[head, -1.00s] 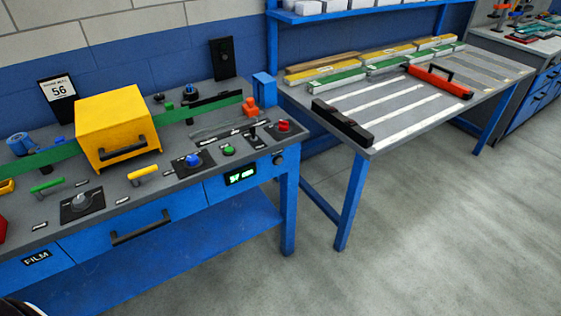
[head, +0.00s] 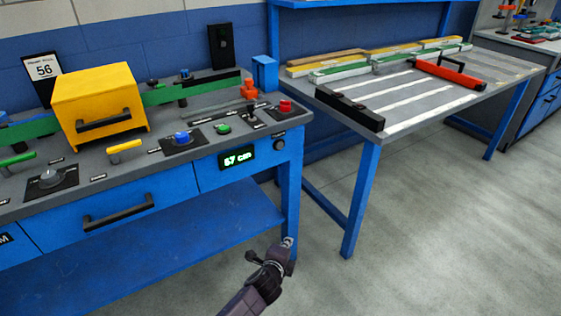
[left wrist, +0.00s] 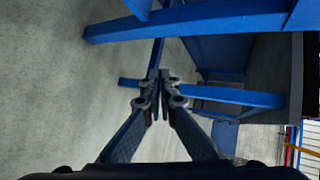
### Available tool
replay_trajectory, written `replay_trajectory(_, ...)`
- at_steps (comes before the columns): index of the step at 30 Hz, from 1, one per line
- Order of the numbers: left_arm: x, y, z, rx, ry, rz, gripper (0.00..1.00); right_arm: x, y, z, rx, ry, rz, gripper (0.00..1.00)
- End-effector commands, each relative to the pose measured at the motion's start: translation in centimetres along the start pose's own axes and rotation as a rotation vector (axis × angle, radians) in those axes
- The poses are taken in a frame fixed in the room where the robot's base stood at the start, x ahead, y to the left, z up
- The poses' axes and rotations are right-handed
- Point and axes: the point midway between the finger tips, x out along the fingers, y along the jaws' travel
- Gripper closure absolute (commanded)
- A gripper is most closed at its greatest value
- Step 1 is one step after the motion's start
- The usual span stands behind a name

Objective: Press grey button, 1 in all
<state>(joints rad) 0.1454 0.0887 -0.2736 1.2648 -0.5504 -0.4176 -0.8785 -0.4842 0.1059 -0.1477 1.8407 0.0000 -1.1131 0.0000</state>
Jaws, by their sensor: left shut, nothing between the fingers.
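The grey button (head: 50,178) is a round grey knob on a black plate, at the left front of the blue workbench's top. My left gripper (head: 289,243) is low in front of the bench's right end, below the top and well to the right of the grey button. In the left wrist view, its fingers (left wrist: 160,84) are shut together with nothing between them, over floor and blue frame bars. The grey button is not seen in the left wrist view. My right gripper is not in view.
A blue button (head: 182,138), a green button (head: 223,129) and a red button (head: 286,106) are on the same bench. A yellow cover (head: 97,103) stands behind the grey button. A second table (head: 420,98) stands to the right. Floor in front is clear.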

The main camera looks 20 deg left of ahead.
Motion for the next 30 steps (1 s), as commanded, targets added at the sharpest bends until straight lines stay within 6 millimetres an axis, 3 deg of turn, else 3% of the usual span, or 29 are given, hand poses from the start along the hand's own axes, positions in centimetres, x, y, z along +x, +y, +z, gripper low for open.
replay_trajectory(2,1.2,-5.0,-0.1,0.124,-0.023,-0.118,1.00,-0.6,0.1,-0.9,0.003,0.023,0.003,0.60)
replay_trajectory(6,0.6,-14.0,0.1,0.332,-0.099,-0.294,1.00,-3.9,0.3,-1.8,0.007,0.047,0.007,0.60)
replay_trajectory(9,-0.8,-19.0,0.2,0.448,-0.162,-0.391,1.00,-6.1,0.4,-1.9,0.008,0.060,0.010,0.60)
replay_trajectory(12,-2.2,-22.5,0.5,0.529,-0.219,-0.457,1.00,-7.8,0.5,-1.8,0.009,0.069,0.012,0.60)
replay_trajectory(18,-3.8,-25.8,0.7,0.600,-0.275,-0.515,1.00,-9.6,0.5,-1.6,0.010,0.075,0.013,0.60)
replay_trajectory(30,-3.8,-26.0,0.9,0.603,-0.278,-0.516,1.00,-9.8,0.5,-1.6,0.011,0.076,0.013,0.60)
